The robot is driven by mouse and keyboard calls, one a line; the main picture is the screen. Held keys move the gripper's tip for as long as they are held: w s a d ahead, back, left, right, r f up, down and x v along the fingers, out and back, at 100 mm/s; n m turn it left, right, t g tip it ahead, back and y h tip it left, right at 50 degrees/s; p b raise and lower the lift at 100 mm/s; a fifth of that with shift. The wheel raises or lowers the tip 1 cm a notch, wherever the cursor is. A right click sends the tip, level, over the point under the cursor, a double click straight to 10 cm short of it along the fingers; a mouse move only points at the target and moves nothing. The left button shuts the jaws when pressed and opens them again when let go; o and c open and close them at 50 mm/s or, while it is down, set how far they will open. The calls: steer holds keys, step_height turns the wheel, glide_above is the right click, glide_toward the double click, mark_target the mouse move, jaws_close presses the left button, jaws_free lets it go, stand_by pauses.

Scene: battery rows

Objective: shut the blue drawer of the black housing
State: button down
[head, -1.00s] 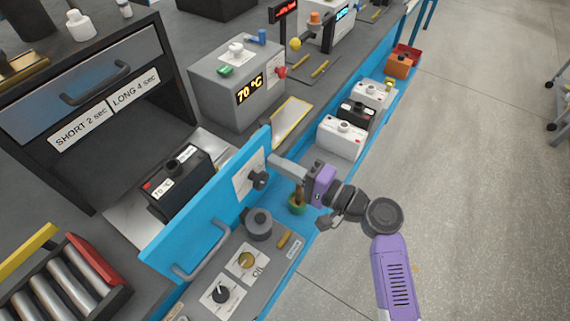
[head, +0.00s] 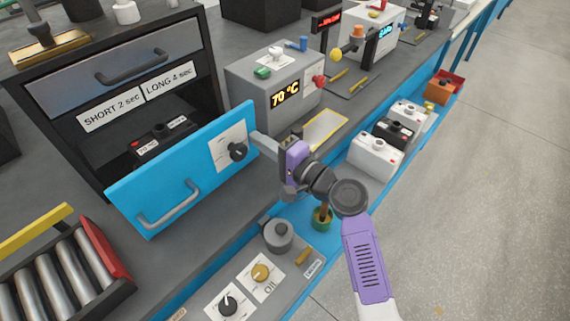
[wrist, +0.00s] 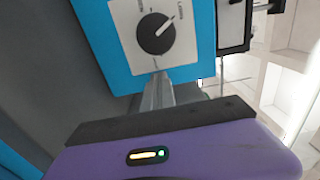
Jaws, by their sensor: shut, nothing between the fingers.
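The blue drawer front (head: 180,170) stands upright before the black housing (head: 70,130), still some way out from it. It carries a grey handle (head: 168,207) at its left and a white plate with a black dial (head: 238,150) at its right. My gripper (head: 257,140) is shut and empty, its fingertips at the right end of the drawer front, seemingly against its outer face. In the wrist view the closed fingers (wrist: 158,92) reach the blue panel just below the dial (wrist: 156,33). A black battery (head: 165,135) lies behind the front, partly hidden.
White and black batteries (head: 376,155) sit in a blue trough to the right. A control panel with knobs (head: 260,272) and a roller tray (head: 60,265) are in front. Open floor (head: 480,200) lies right.

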steer(key=b+x, duration=0.4)
steer(key=x, duration=0.3)
steer(key=b+x, duration=0.4)
steer(key=x, duration=0.4)
steer(key=shift+f+b, duration=0.25)
steer(key=shift+b, duration=0.1)
steer(key=shift+w+a+r+b, duration=0.15)
steer(key=shift+w+a+b, duration=0.2)
steer(key=shift+w+a, duration=0.1)
steer(key=shift+r, duration=0.3)
steer(key=shift+a+r, duration=0.1)
steer(key=shift+a, duration=0.05)
steer(key=shift+s, duration=0.15)
